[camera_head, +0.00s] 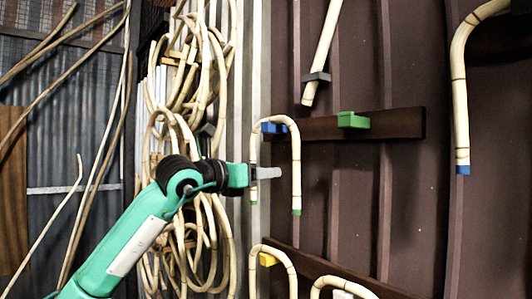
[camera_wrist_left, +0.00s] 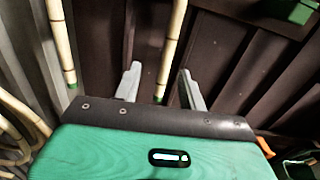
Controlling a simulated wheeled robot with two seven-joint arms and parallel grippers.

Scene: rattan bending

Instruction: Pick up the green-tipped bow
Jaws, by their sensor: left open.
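The green-tipped bow (camera_head: 296,160) is an upside-down U of pale rattan with dark bands, hanging over a blue peg (camera_head: 280,128). Both of its lower ends are green. My left gripper (camera_head: 270,172) is open and level with the middle of the bow, its fingers pointing right between the two legs in the head view. In the left wrist view, one leg of the bow (camera_wrist_left: 173,45) shows in the gap between the open fingers of the left gripper (camera_wrist_left: 161,88), and the other leg is outside them to the left. I cannot tell whether anything touches. My right gripper is not in view.
A wooden rail (camera_head: 395,124) carries the blue peg and a green peg (camera_head: 352,120) with no bow on it. A blue-tipped bow (camera_head: 460,95) hangs at right. Below, another bow (camera_head: 287,262) hangs by a yellow peg (camera_head: 267,259). Coiled rattan (camera_head: 165,135) hangs at left.

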